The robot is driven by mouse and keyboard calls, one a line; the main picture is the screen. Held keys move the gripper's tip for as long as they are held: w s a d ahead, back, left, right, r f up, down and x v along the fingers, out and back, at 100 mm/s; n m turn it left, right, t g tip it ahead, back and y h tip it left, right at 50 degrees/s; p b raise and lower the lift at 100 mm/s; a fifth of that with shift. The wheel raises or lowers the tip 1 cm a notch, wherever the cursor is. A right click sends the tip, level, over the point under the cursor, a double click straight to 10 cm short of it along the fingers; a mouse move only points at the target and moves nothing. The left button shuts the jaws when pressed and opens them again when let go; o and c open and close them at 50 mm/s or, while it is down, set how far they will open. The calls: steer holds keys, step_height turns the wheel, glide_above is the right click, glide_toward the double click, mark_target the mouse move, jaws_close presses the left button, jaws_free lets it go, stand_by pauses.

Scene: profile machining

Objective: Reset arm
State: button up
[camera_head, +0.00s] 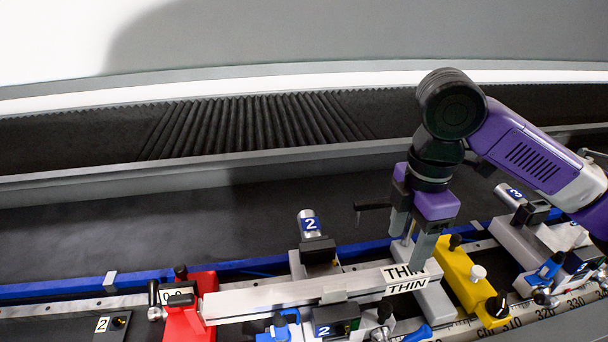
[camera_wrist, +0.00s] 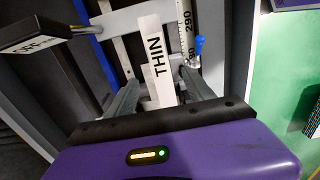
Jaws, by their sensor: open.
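My gripper (camera_head: 412,250) hangs from the purple arm, pointing down, at the right end of a pale metal profile (camera_head: 265,298) labelled THIN. In the wrist view my gripper (camera_wrist: 160,92) is open, with one finger on each side of the profile (camera_wrist: 155,62) and a gap to it. The far finger's tip is partly hidden behind the label end in the head view. The profile lies level across the fixture, its left end at a red clamp block (camera_head: 190,308).
A yellow block (camera_head: 468,277) stands just right of my gripper. Clamps marked 2 (camera_head: 317,242) and 3 (camera_head: 520,208) stand along the blue rail (camera_head: 240,265). A ruler scale (camera_head: 540,312) runs along the front. The dark bed (camera_head: 150,235) behind is clear.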

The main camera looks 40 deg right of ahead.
steer(key=w+a+r+m+t+y, duration=0.1)
steer(key=w+a+r+t+y, duration=0.1)
steer(key=w+a+r+t, duration=0.45)
steer(key=w+a+r+m+t+y, duration=0.1)
steer(key=w+r+t+y, duration=0.15)
steer(key=w, duration=0.65)
steer(key=w+a+r+m+t, duration=0.2)
steer(key=r+m+t, duration=0.2)
steer(key=r+t, duration=0.25)
steer(key=w+a+r+m+t, duration=0.1)
steer(key=w+r+m+t, duration=0.15)
steer(key=r+t, duration=0.4)
steer(key=s+d+f+m+h, duration=0.2)
steer(key=s+f+m+h, duration=1)
steer(key=f, duration=0.3)
steer(key=s+a+f+n+g+y, duration=0.3)
steer(key=s+a+f+n, duration=0.1)
steer(key=s+f, duration=0.6)
steer(key=s+a+f+n+g+y+b, duration=0.1)
steer(key=s+a+f+n+g+y, duration=0.2)
steer(key=s+a+f, duration=0.3)
steer(key=s+f+g+y, duration=0.1)
steer(key=s+f, duration=0.4)
steer(key=s, duration=0.5)
steer(key=shift+s+n+b, duration=0.3)
steer(key=shift+n, duration=0.05)
